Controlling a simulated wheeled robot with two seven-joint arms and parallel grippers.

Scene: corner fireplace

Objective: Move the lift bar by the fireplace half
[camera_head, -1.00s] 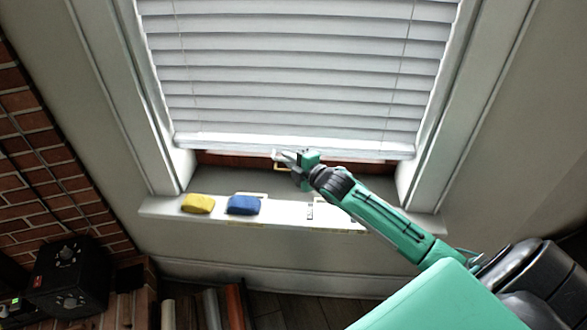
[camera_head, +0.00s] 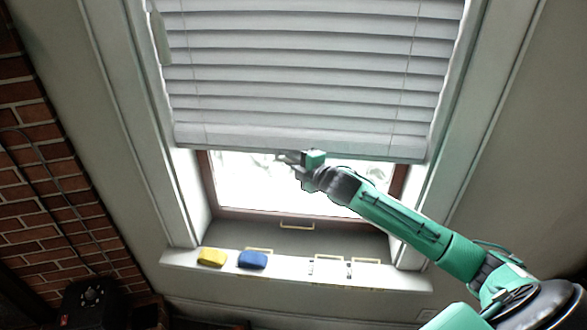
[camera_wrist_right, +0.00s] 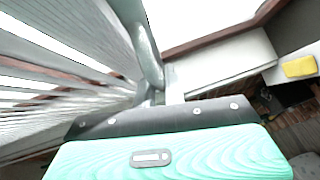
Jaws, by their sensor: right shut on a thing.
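The white lift bar (camera_head: 228,140) is the bottom rail of the slatted blind (camera_head: 300,75) in the window beside the brick fireplace. It hangs well above the sill, with bright glass showing below it, and looks nearly level. My right gripper (camera_head: 288,157) is shut on the bar near its middle, reaching in from the right. In the right wrist view the grey fingers (camera_wrist_right: 150,70) show beside the slats; the exact grip is partly hidden by the gripper body. My left gripper is in no view.
The white sill (camera_head: 300,272) holds a yellow sponge-like block (camera_head: 212,257) and a blue one (camera_head: 252,260). The brick fireplace wall (camera_head: 40,170) is at the left, with a black device (camera_head: 90,292) at lower left. Window casings flank the blind on both sides.

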